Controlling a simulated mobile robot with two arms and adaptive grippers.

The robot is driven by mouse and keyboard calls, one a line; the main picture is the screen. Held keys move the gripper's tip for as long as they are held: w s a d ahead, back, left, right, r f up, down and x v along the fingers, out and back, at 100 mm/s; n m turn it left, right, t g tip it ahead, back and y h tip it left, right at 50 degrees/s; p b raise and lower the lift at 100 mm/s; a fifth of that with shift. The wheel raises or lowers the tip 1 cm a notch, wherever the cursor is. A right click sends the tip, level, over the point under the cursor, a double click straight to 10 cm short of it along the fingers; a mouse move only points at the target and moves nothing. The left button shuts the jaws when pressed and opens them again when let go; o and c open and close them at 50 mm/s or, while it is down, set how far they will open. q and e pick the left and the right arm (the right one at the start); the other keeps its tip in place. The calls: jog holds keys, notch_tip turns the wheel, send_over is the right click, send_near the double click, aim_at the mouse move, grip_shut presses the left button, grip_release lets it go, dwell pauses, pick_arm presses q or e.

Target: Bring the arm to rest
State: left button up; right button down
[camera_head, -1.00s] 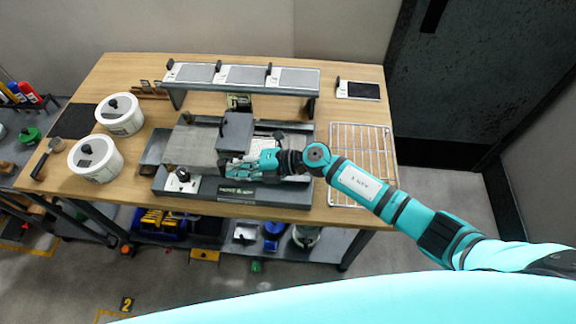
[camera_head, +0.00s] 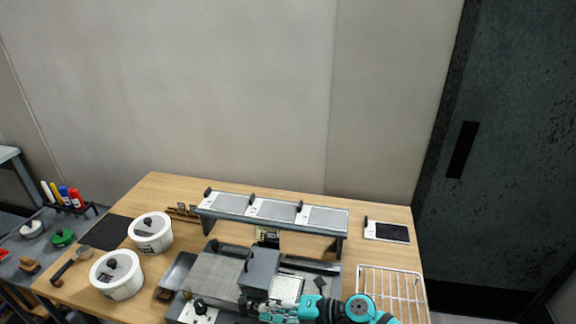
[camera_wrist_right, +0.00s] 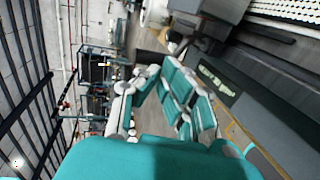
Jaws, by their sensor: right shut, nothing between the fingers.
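My right gripper (camera_head: 275,311) is at the bottom of the head view, low in front of the grey machine (camera_head: 215,277) on the wooden table. Its teal arm comes in from the lower right and is mostly cut off by the frame. In the right wrist view my right gripper (camera_wrist_right: 165,100) shows teal, jointed fingers close beside the machine's dark front plate (camera_wrist_right: 220,80). The gripper is shut with nothing held. My left gripper is in neither view.
A long grey shelf with three panels (camera_head: 275,209) stands behind the machine. Two white lidded tubs (camera_head: 117,275) stand at left. A wire rack (camera_head: 391,290) and a tablet-like panel (camera_head: 386,231) lie at right. A wall rises behind the table.

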jog(key=w+d+r+m+t+h, duration=0.1)
jog(key=w+d+r+m+t, duration=0.1)
jog(key=r+m+t, duration=0.35)
jog(key=w+d+r+m+t+h, duration=0.2)
jog(key=r+m+t, duration=0.25)
jog(key=m, duration=0.25)
jog(key=s+d+f+m+t+h, duration=0.2)
jog(key=d+m+h, duration=0.6)
jog(key=d+m, duration=0.1)
jog(key=s+d+f+m+g+h, duration=0.4)
jog(key=s+d+f+m+g, duration=0.3)
jog(key=s, duration=0.3)
jog(key=s+d+f+m+g+y, duration=0.15)
jog(key=s+g, duration=0.35)
jog(key=s, duration=1)
jog(key=s+f+g+b, duration=0.1)
jog(key=s+f+b, duration=0.1)
jog(key=f, duration=1.4)
jog(key=s+f+g+b, duration=0.1)
jog(key=f+b, duration=0.1)
jog(key=f, duration=1.5)
jog(key=s+d+f+b, duration=0.1)
jog(key=s+f, duration=0.6)
jog(key=s, duration=0.1)
jog(key=s+d+f+g+b, duration=0.1)
jog(key=s+d+f, duration=0.1)
jog(key=s+f, duration=0.6)
jog(key=shift+d+f, duration=0.3)
